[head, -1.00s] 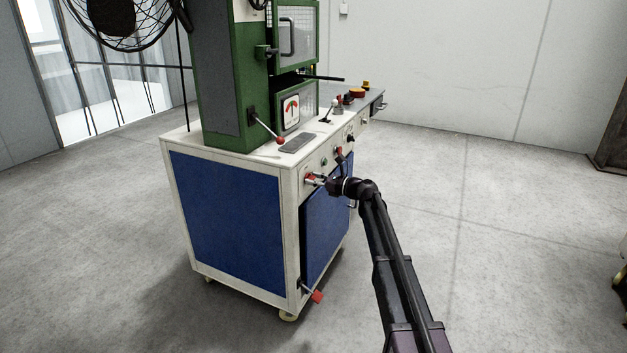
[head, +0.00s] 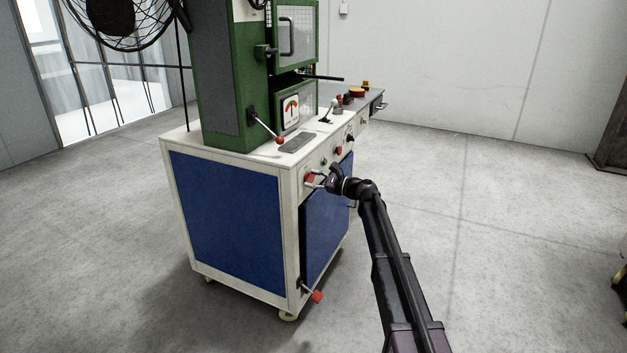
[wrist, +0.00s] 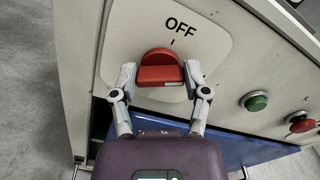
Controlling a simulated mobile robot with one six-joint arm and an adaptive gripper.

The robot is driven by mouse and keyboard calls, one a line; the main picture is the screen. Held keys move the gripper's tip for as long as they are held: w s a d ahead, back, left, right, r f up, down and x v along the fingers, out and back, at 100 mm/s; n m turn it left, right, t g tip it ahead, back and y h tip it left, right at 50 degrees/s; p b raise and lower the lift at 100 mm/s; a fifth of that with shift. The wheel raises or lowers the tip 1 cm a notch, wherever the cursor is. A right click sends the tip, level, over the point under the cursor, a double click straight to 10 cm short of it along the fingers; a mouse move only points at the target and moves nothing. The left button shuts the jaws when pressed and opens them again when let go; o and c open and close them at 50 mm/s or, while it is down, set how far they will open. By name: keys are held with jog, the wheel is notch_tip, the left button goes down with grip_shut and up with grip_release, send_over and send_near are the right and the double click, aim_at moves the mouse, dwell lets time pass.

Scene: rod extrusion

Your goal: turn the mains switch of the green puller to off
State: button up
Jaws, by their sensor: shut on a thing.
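The green puller (head: 232,70) is a green machine on a white and blue cabinet. Its red mains switch (wrist: 160,75) is on a pale plate on the cabinet's front panel, with OFF and a short tick just above it in the wrist view. The switch also shows in the head view (head: 310,179), at the panel's near end. My gripper (wrist: 161,75) is shut on the switch, one finger at each end of its red handle. The handle's bar lies nearly level across the wrist view. Whether the switch points exactly at the OFF tick is hard to tell.
A green button (wrist: 255,102) and a red button (wrist: 300,122) sit on the panel right of the switch. A red-ended lever (head: 316,296) juts out low on the cabinet. A fan (head: 118,22) stands at upper left. The floor around is clear.

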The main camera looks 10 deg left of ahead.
jog(key=n, duration=1.2)
jog(key=shift+f, duration=0.15)
jog(key=shift+n, duration=0.3)
jog(key=o, duration=1.2)
jog(key=shift+c, duration=0.2)
jog(key=shift+s, duration=0.1)
jog(key=v, duration=1.2)
